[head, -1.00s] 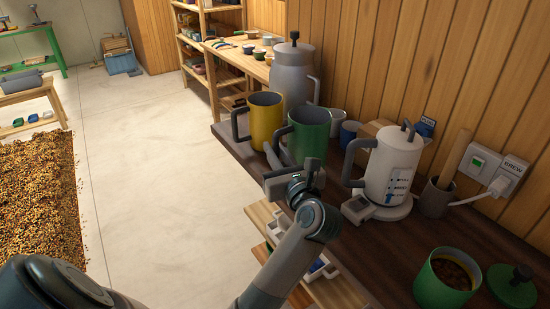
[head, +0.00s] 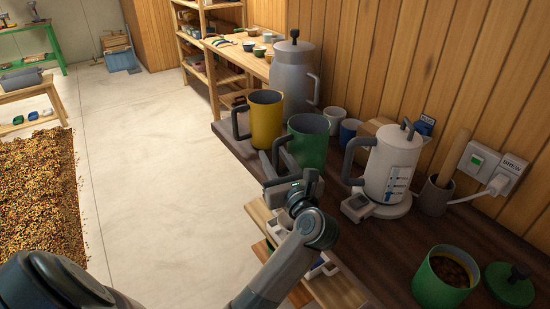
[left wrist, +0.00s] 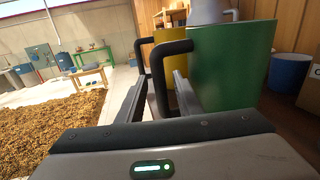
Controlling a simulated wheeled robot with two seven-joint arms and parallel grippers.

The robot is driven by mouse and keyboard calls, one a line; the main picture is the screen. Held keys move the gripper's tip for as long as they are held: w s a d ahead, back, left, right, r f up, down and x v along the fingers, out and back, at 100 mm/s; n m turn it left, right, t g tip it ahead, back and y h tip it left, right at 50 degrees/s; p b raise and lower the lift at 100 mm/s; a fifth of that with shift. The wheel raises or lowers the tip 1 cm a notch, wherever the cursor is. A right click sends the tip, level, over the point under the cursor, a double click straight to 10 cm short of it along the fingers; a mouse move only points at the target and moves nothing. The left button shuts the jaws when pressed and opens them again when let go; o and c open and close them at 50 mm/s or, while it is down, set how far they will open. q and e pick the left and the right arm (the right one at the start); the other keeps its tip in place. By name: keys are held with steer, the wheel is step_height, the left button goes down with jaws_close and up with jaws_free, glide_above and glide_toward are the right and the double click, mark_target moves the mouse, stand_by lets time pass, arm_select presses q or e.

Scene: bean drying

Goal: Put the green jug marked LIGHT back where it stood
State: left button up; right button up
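The green jug (head: 309,145) is upright by the counter's left edge, in front of the yellow jug (head: 266,120). No LIGHT marking shows on its visible side. My left gripper (head: 283,183) is at its dark handle, on the left side of the jug. Whether the jug's base touches the counter is hidden. My right gripper is out of view.
A grey lidded pot (head: 292,80), a white cup (head: 335,121) and a blue cup (head: 349,131) stand behind the jug. A white kettle (head: 391,165) stands to its right on the counter (head: 375,250). A green mug (head: 441,285) of brown liquid is nearer.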

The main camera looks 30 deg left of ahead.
arm_select(q)
steer(key=shift+d+r, duration=0.1)
steer(key=shift+r, duration=0.1)
steer(key=b+v, duration=0.1)
steer(key=v, duration=1.1)
stand_by(0.3)
steer(key=shift+f, duration=0.1)
